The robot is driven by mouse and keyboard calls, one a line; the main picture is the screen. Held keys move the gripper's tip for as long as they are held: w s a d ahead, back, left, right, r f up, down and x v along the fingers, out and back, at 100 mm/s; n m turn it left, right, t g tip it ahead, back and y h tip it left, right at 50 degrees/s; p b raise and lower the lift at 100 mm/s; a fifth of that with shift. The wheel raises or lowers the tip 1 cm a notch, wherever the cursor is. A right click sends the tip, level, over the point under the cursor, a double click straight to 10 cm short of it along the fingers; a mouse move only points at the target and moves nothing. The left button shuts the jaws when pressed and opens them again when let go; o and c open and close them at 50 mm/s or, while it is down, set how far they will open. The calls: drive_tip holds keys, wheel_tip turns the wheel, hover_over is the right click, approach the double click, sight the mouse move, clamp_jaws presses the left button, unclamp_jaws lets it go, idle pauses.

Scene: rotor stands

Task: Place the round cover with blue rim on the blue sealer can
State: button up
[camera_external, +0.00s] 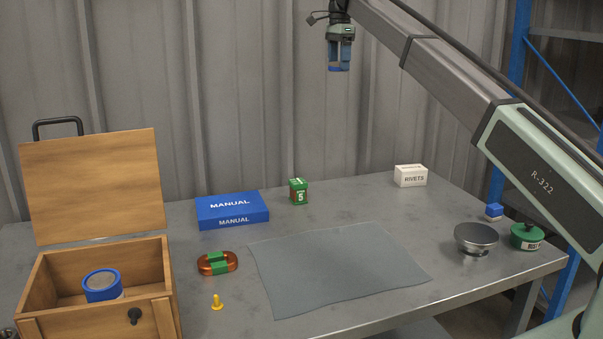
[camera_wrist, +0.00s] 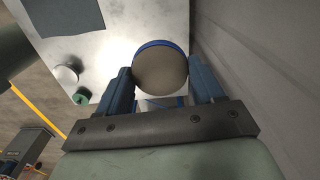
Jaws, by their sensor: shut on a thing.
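My gripper (camera_external: 339,67) is high above the back of the table, in front of the corrugated wall. It is shut on the round cover with blue rim, whose grey face and blue edge show between the fingers in the wrist view (camera_wrist: 160,70). In the external view only a small blue part of the cover (camera_external: 338,68) shows between the fingers. The blue sealer can (camera_external: 102,291) stands upright in the open wooden box at the front left, far below and left of my gripper.
The wooden box (camera_external: 155,262) has its lid raised at the back. A blue manual box (camera_external: 232,210), green box (camera_external: 298,191), copper coil (camera_external: 205,265), yellow piece (camera_external: 217,302), rivets box (camera_external: 410,176), metal bowl (camera_external: 476,238) and green can (camera_external: 526,236) surround the grey mat (camera_external: 335,265).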

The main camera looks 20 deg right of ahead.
drive_tip(key=s+a+n, duration=0.2)
drive_tip(key=a, duration=0.8)
drive_tip(key=s+a+n, duration=0.2)
drive_tip(key=a, duration=0.7)
drive_tip(key=n, duration=1.3)
hover_over(101, 279)
wheel_tip(101, 279, down, 18)
drive_tip(key=shift+f, duration=5.25)
drive_tip(key=shift+f, duration=0.1)
drive_tip(key=o, duration=1.1)
drive_tip(key=shift+o, duration=0.2)
